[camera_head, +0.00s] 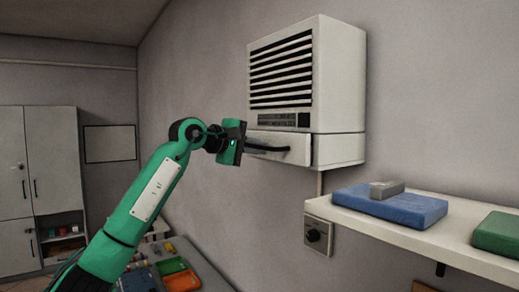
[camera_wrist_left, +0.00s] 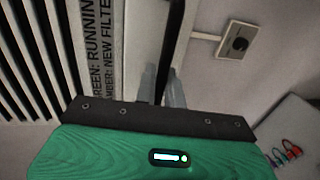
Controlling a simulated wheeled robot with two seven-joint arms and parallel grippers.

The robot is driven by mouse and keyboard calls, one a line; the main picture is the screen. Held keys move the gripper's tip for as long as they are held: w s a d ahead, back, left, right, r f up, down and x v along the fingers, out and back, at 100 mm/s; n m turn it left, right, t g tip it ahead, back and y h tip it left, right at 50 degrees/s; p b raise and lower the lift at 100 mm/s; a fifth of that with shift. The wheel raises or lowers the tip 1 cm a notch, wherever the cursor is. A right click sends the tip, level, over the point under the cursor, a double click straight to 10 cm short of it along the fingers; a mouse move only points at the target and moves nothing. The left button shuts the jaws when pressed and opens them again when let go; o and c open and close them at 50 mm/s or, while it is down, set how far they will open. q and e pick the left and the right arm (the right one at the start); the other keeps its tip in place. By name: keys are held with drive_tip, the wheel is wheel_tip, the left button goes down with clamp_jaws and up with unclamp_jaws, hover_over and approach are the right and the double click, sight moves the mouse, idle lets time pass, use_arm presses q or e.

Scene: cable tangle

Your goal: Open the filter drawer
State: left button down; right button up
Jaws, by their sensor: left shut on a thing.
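The filter drawer (camera_head: 300,156) is the pale front panel low on the white louvred wall unit (camera_head: 340,80). Its dark bar handle (camera_head: 282,149) runs across the front. My left gripper (camera_head: 246,145) is at the handle's left part, in front of the drawer. In the left wrist view, the grey fingers of this gripper (camera_wrist_left: 162,82) stand on both sides of the dark handle (camera_wrist_left: 173,40) and are shut on it. The drawer looks about flush with the unit; a small gap cannot be told. My right gripper is not in view.
A shelf (camera_head: 455,240) at the right holds a blue case (camera_head: 390,207) with a grey block on it, and a green case (camera_head: 500,233). A wall switch box (camera_head: 318,236) sits below the unit. A table with coloured trays (camera_head: 180,280) is lower left.

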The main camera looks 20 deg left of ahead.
use_arm(q)
drive_tip(key=f+b+v, duration=0.1)
drive_tip(key=b+v, duration=0.1)
drive_tip(key=v, duration=0.5)
drive_tip(key=f+b+v, duration=0.2)
drive_tip(key=b+v, duration=0.1)
drive_tip(key=v, duration=0.5)
drive_tip(key=shift+s+a+f, duration=0.15)
drive_tip(key=shift+s, duration=0.15)
drive_tip(key=c, duration=1.6)
unclamp_jaws()
drive_tip(key=shift+b+v, duration=2.3)
drive_tip(key=shift+v, duration=4.6)
drive_tip(key=shift+f, duration=0.1)
